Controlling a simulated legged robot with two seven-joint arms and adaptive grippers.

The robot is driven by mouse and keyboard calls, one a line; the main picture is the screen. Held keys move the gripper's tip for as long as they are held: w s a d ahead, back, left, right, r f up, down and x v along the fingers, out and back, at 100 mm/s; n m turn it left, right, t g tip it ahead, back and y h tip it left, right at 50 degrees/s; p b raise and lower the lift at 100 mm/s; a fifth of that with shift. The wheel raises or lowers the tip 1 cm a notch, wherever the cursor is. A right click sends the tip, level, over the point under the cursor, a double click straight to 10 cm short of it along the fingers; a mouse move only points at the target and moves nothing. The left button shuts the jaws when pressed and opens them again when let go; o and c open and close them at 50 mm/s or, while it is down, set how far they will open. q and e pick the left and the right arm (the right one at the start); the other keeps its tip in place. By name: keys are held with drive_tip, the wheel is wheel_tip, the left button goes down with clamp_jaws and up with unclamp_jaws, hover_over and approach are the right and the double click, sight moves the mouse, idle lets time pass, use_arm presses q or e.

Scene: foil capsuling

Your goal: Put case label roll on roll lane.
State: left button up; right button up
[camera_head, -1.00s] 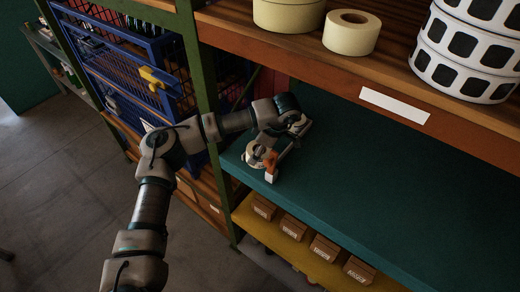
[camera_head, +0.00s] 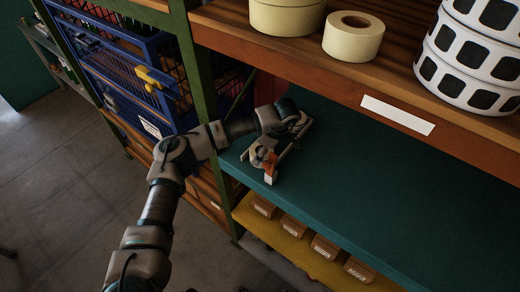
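My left gripper (camera_head: 268,167) is low over the left end of the teal shelf surface (camera_head: 385,190), near its front edge. A small pale and orange piece (camera_head: 270,166) shows at its fingers. I cannot tell whether this is the case label roll or part of the gripper, nor whether the fingers are closed. A cream roll with a brown core (camera_head: 353,37) stands flat on the wooden shelf above, clear of the gripper. I cannot tell which surface is the roll lane. My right gripper is not in view.
The wooden upper shelf (camera_head: 300,62) overhangs the teal surface and carries a cream round container (camera_head: 287,17) and white drums with dark windows (camera_head: 470,55). A green post (camera_head: 203,90) stands left of my gripper. Small boxes (camera_head: 327,247) sit below. The teal surface's right side is clear.

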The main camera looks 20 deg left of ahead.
use_arm(q)
drive_tip(key=shift+a+r, duration=0.1)
drive_tip(key=shift+a, duration=0.05)
drive_tip(key=shift+s+a+r, duration=0.1)
drive_tip(key=shift+r, duration=0.3)
drive_tip(key=v, duration=0.5)
drive_tip(key=shift+b, duration=0.35)
drive_tip(key=v, duration=0.6)
drive_tip(key=shift+s+d+f, duration=0.1)
drive_tip(key=shift+s+d, duration=0.05)
drive_tip(key=shift+d, duration=0.3)
drive_tip(key=shift+a+r, duration=0.1)
drive_tip(key=shift+r, duration=0.2)
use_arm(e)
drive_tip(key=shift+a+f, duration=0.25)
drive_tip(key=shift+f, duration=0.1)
use_arm(q)
drive_tip(key=shift+a, duration=0.2)
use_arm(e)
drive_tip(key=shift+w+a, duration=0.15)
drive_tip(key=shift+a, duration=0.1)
